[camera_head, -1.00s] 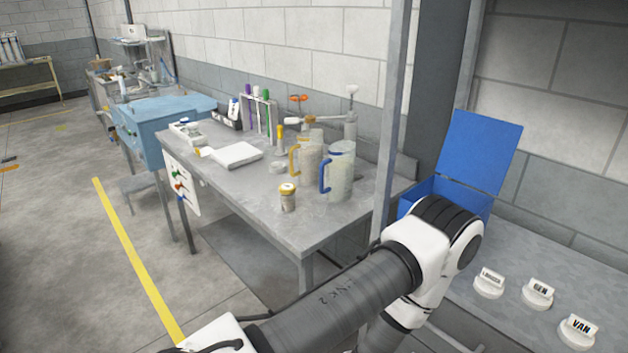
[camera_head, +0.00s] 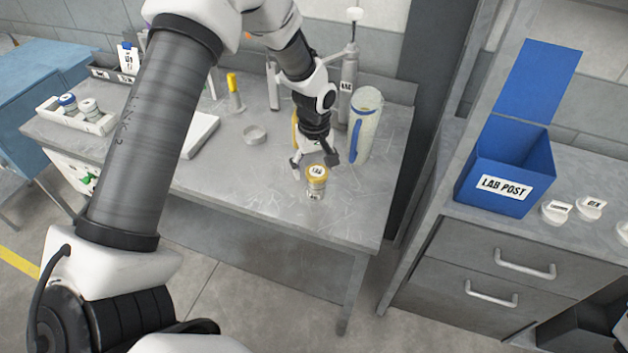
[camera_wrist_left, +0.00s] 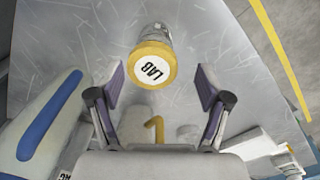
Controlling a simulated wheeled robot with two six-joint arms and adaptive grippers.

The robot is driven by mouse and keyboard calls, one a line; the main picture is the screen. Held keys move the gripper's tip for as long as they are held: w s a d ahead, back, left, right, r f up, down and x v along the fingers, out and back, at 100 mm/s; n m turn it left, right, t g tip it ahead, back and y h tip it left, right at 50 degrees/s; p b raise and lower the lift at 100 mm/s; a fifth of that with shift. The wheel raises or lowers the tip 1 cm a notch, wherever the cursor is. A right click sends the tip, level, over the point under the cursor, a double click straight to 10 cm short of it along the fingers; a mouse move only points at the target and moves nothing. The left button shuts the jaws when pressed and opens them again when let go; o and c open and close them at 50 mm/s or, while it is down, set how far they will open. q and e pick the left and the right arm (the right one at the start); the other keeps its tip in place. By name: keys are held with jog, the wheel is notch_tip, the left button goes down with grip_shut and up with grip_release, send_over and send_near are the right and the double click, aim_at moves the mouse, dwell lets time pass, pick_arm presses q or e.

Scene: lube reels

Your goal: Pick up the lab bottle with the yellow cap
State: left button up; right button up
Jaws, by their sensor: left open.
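The lab bottle (camera_head: 316,187) is small, with a yellow-rimmed cap and a white top, and stands upright near the table's front edge. In the left wrist view, its cap (camera_wrist_left: 153,64) reads "LAB" and lies just beyond the fingertips, roughly between their lines. My left gripper (camera_head: 314,163) is open just behind and above the bottle, pointing down. Its two fingers (camera_wrist_left: 162,85) are spread with nothing between them, and I see no contact with the bottle. My right gripper does not show clearly in any view.
A yellow-handled jug is mostly hidden behind the gripper. A round pale lid (camera_head: 255,134) lies to the left. A blue "LAB POST" box (camera_head: 507,170) is on the right counter. The tabletop's front is clear.

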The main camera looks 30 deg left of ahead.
aim_at(318, 174)
pick_arm(q)
jog(key=f, duration=0.1)
jog(key=d+f+p, duration=0.1)
jog(key=f+p, duration=0.1)
jog(key=f, duration=0.1)
jog(key=shift+w+d+f, duration=0.1)
jog(key=shift+w+d, duration=0.05)
jog(key=shift+w, duration=0.1)
jog(key=shift+f, duration=0.35)
jog(key=shift+a+f, duration=0.2)
jog(key=shift+a, duration=0.35)
jog(key=c, duration=0.9)
jog(key=shift+d+r, duration=0.15)
jog(key=shift+d, duration=0.25)
jog(key=shift+c, duration=1.1)
jog(key=shift+a, duration=0.1)
jog(key=shift+c, duration=0.2)
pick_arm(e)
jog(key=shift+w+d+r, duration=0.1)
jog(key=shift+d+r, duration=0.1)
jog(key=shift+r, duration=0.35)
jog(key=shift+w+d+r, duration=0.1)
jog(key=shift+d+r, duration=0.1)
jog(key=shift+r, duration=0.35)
